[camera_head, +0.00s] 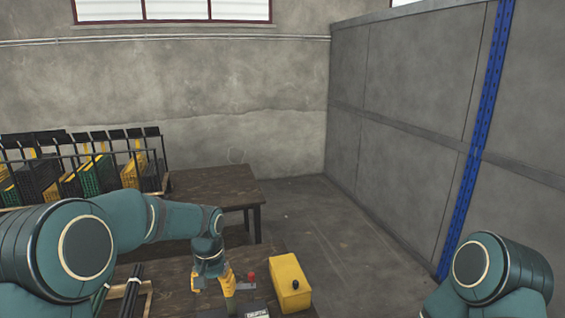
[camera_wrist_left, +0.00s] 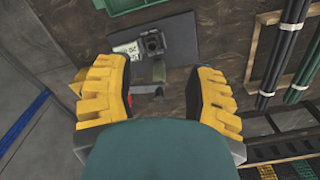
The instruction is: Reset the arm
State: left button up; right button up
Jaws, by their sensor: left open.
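My left arm reaches over the dark wooden table (camera_head: 178,280) in the head view, with its left gripper (camera_head: 214,286) pointing down. In the left wrist view the left gripper (camera_wrist_left: 160,98) has its two yellow fingers wide apart with nothing between them. Beyond the fingers, a grey plate (camera_wrist_left: 182,45) carries a small black device (camera_wrist_left: 152,44) and a white printed label (camera_wrist_left: 127,49). Of my right arm only the upper part shows at the lower right of the head view; its gripper is out of view.
A yellow box (camera_head: 288,280) with a black knob and a red knob (camera_head: 252,277) stand right of the gripper. Dark rods (camera_wrist_left: 288,50) lie in a wooden rack. A second table (camera_head: 215,183) and crates (camera_head: 90,178) are behind. Floor is clear toward the grey partition (camera_head: 410,100).

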pick_arm(q)
jog(key=s+d+f+h, duration=0.1)
jog(key=s+d+f, duration=0.1)
jog(key=s+f, duration=0.35)
jog(key=s+d+f+h, duration=0.1)
jog(key=s+d+f, duration=0.1)
jog(key=f, duration=0.7)
jog(key=s+d+f+n+t+h, duration=0.1)
jog(key=s+f, duration=0.3)
jog(key=s, duration=0.4)
jog(key=s+d+f+n+t+h, duration=0.1)
jog(key=s+f, duration=0.3)
jog(key=s, duration=0.4)
jog(key=shift+s+d+f+n, duration=0.3)
jog(key=shift+s+d+n, duration=0.1)
jog(key=shift+n, duration=0.3)
jog(key=shift+c, duration=0.7)
jog(key=shift+a, duration=0.1)
